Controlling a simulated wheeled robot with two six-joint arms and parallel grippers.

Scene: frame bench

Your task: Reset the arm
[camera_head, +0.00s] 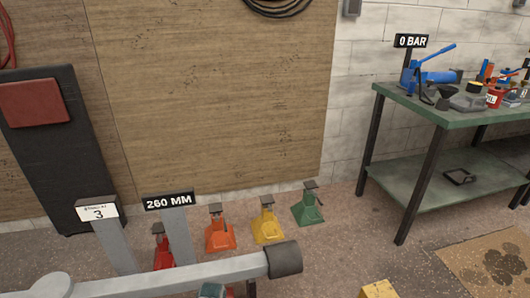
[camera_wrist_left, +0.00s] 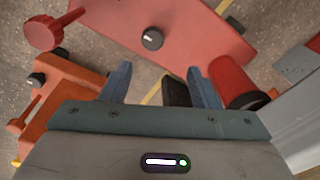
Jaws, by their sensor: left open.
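My left gripper (camera_wrist_left: 160,88) shows in the left wrist view with its two blue-grey fingers apart. A dark block (camera_wrist_left: 176,91) shows between the fingers, near the right one; I cannot tell whether they touch. A red plate (camera_wrist_left: 190,35) with a black knob (camera_wrist_left: 152,40) lies beyond the fingertips. A red cylinder (camera_wrist_left: 232,82) is right of the right finger. In the head view a grey bar (camera_head: 190,273) with a dark end cap (camera_head: 285,260) crosses the lower part. I cannot tell which thing the task calls the arm. My right gripper is not in view.
Red (camera_head: 163,255), orange (camera_head: 219,235), yellow (camera_head: 267,225) and green (camera_head: 308,208) stands line the floor. Signs read 3 (camera_head: 97,212) and 260 MM (camera_head: 169,201). A green-topped table (camera_head: 450,117) with a blue pump (camera_head: 430,76) stands right. Floor before it is mostly clear.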

